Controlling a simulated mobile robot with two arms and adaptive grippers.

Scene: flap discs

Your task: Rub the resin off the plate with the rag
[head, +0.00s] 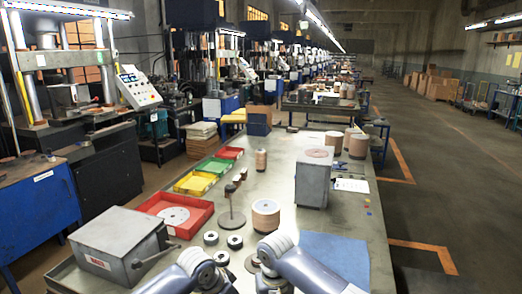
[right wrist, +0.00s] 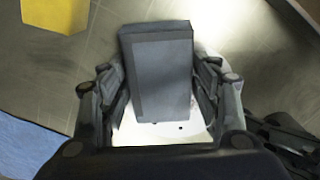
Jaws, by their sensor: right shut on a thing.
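My right gripper (right wrist: 160,95) is shut on a dark grey-blue, flat-faced rectangular pad, which seems to be the rag (right wrist: 160,75), in the right wrist view. A finger presses on each side of it. Below the pad lies a pale, nearly white plate (right wrist: 135,133) with a few small dark specks of resin (right wrist: 181,127). The pad hides much of the plate, and I cannot tell whether the two touch. In the head view only my arm links show at the bottom edge. Both grippers are out of sight there.
A blue cloth or mat (head: 335,257) lies at the bench's right front. A grey box (head: 314,180), a disc stack (head: 266,214), a spindle stand (head: 231,218) and black rings (head: 211,238) stand nearby. Red tray (head: 203,222) and lever box (head: 118,245) are left. A yellow block (right wrist: 57,14) shows in the wrist view.

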